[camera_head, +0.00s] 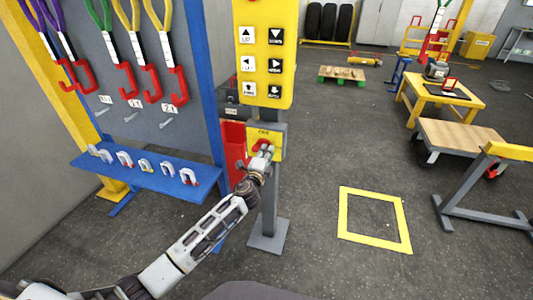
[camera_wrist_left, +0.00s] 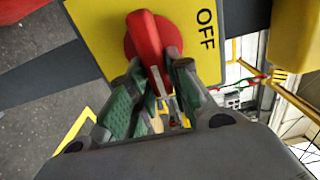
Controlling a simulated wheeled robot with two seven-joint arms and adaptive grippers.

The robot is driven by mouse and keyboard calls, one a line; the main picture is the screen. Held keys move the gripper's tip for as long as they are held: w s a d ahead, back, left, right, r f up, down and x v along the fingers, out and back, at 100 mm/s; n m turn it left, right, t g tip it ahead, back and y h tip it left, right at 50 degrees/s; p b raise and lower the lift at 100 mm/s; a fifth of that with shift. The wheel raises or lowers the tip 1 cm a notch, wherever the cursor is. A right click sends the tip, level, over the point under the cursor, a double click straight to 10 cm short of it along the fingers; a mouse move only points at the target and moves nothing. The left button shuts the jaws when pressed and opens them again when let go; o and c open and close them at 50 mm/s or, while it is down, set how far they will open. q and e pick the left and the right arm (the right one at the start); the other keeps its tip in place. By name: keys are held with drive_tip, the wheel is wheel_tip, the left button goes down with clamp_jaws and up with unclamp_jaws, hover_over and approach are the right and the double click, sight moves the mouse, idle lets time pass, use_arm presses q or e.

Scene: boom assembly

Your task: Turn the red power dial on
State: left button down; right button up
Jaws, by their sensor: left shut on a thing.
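The red power dial (camera_wrist_left: 150,38) sits on a yellow plate (camera_wrist_left: 100,30) with the word OFF beside it in the left wrist view. In the head view the dial (camera_head: 262,146) is small and partly covered by my gripper. My left gripper (camera_wrist_left: 155,75) has its two green-padded fingers on either side of the dial's raised handle and is shut on it. In the head view my left gripper (camera_head: 262,158) reaches the yellow dial box (camera_head: 278,143) on the grey post. My right gripper is not in view.
A yellow button panel (camera_head: 265,15) with arrow keys stands above the dial. A blue shelf (camera_head: 150,178) with several shackles and a rack of hanging slings are at left. A yellow floor square (camera_head: 372,242) lies right of the post, with open floor around it.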

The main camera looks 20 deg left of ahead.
use_arm(q)
drive_tip(key=c, duration=1.3)
unclamp_jaws()
drive_tip(key=shift+s+f, duration=0.1)
drive_tip(key=shift+s, duration=0.1)
drive_tip(key=shift+s+a, duration=0.15)
drive_tip(key=shift+s, duration=5.65)
